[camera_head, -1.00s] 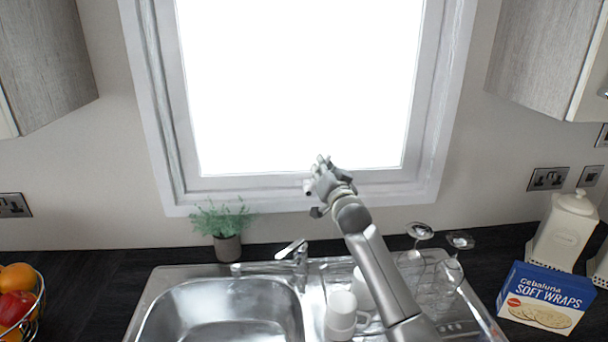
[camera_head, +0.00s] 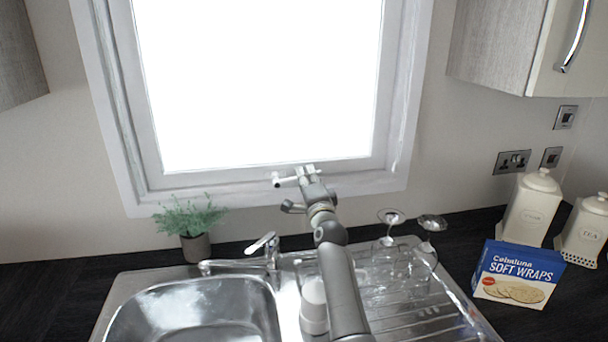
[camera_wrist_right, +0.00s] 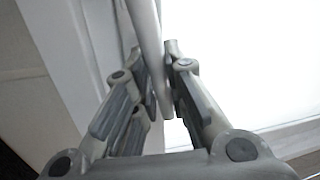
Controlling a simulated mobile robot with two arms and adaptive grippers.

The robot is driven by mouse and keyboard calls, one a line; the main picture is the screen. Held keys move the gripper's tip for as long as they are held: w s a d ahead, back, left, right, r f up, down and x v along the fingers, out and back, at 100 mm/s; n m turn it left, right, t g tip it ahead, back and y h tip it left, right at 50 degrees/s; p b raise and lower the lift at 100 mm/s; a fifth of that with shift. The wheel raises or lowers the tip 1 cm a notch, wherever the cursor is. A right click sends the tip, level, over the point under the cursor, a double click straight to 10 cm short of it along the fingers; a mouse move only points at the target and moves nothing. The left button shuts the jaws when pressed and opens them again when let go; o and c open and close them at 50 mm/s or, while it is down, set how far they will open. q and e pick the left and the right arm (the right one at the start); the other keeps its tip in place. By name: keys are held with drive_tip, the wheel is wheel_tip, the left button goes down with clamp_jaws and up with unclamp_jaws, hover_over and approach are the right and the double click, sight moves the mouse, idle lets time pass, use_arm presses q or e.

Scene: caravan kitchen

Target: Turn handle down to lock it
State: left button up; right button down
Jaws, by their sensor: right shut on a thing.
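A pale window handle (camera_head: 285,181) shows at the bottom rail of the window frame (camera_head: 215,181), lying roughly level and sticking out to the left of my right gripper. My right gripper (camera_head: 308,174) is at the bottom of the window, above the sink area. In the right wrist view the handle (camera_wrist_right: 150,50) is a smooth pale bar running between the two fingers (camera_wrist_right: 159,85), which are shut on it. The fingers cover part of the handle, and its pivot cannot be made out clearly. My left gripper is not in view.
Below are a steel sink (camera_head: 195,312), a tap (camera_head: 262,256) and stemmed glasses (camera_head: 432,223) on the drainer. A potted plant (camera_head: 195,247) stands left of the tap. A soft wraps box (camera_head: 518,273) and white canisters (camera_head: 533,208) stand at the right.

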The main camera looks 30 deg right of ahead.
drive_tip(key=shift+f+m+h, duration=0.4)
drive_tip(key=shift+f+m, duration=0.55)
drive_tip(key=shift+m, duration=0.45)
drive_tip(key=shift+f, duration=0.1)
drive_tip(key=c, duration=1.5)
unclamp_jaws()
drive_tip(key=shift+o, duration=0.2)
drive_tip(key=shift+s, duration=0.15)
drive_tip(key=v, duration=0.7)
drive_tip(key=shift+s, duration=0.1)
